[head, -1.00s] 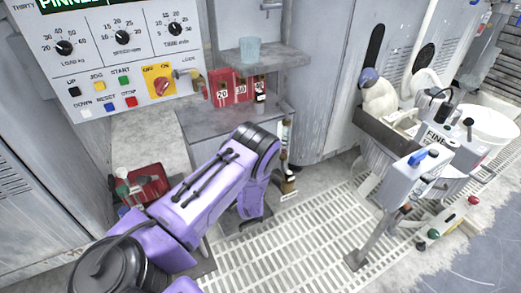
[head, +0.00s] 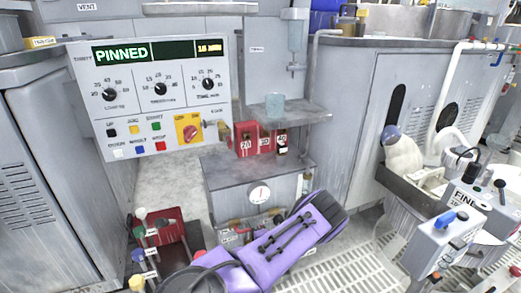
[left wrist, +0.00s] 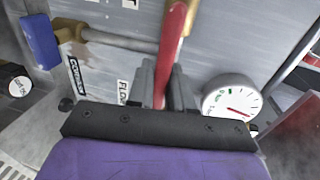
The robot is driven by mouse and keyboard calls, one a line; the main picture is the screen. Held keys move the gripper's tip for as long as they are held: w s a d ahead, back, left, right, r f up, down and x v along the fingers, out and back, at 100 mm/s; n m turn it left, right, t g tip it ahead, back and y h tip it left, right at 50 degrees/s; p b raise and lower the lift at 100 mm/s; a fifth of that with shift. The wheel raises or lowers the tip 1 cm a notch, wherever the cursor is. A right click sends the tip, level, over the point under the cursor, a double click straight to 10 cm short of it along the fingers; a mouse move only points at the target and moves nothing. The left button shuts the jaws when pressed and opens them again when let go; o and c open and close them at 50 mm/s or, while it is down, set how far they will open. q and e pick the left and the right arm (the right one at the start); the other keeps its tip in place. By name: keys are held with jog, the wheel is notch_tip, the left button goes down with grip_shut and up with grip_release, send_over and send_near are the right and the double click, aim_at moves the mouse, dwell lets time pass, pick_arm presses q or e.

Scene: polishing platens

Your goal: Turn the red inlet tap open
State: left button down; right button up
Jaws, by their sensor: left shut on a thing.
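In the left wrist view the red inlet tap's lever (left wrist: 176,30) runs from the top edge down between the fingers of my left gripper (left wrist: 162,88). The gripper is shut on the lever. In the head view my purple left arm reaches up from the bottom, and its fingers and the tap's lever are hidden. A round white gauge (left wrist: 232,103) is just right of the fingers in the wrist view. It also shows in the head view (head: 260,194) on the front of a grey cabinet. My right gripper is not in view.
A pipe with a brass fitting (left wrist: 67,30) and a blue handle (left wrist: 40,42) is left of the lever. A control panel (head: 150,100) reads PINNED. Red numbered containers (head: 246,141) stand on the cabinet.

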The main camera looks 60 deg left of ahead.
pick_arm(q)
jog(key=shift+s+d+f, duration=0.1)
jog(key=shift+s, duration=0.15)
jog(key=c, duration=1.2)
grip_release()
jog(key=shift+w, duration=0.1)
jog(key=p+v, duration=0.3)
jog(key=v, duration=0.7)
jog(key=shift+d, duration=0.2)
